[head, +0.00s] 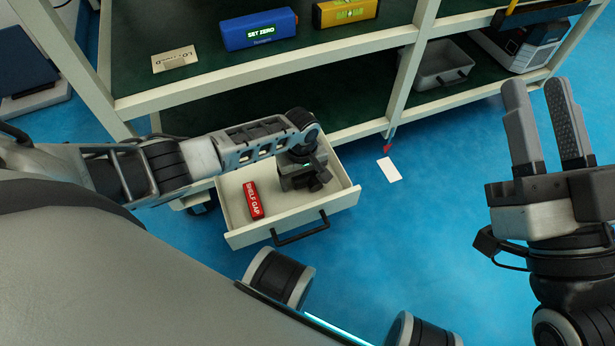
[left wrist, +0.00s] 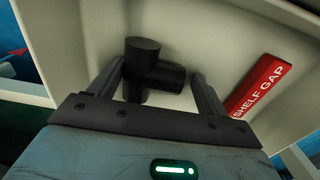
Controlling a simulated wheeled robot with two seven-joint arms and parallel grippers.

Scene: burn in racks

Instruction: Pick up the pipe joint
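The pipe joint (left wrist: 152,72) is a dark, T-like or elbow-shaped piece lying in the open white drawer (head: 340,200). In the left wrist view it sits between the two fingers of my left gripper (left wrist: 160,78). The fingers are spread, with a gap visible on the right side of the joint. In the head view my left gripper (head: 312,178) reaches down into the drawer's right part and mostly hides the joint. My right gripper (head: 542,115) is raised at the right, fingers apart and empty.
A red "SHELF GAP" block (head: 253,200) lies in the drawer, left of my left gripper; it shows too in the left wrist view (left wrist: 264,86). The shelf rack (head: 270,92) stands behind, holding a blue device (head: 259,29) and a grey bin (head: 440,64). Blue floor is open to the right.

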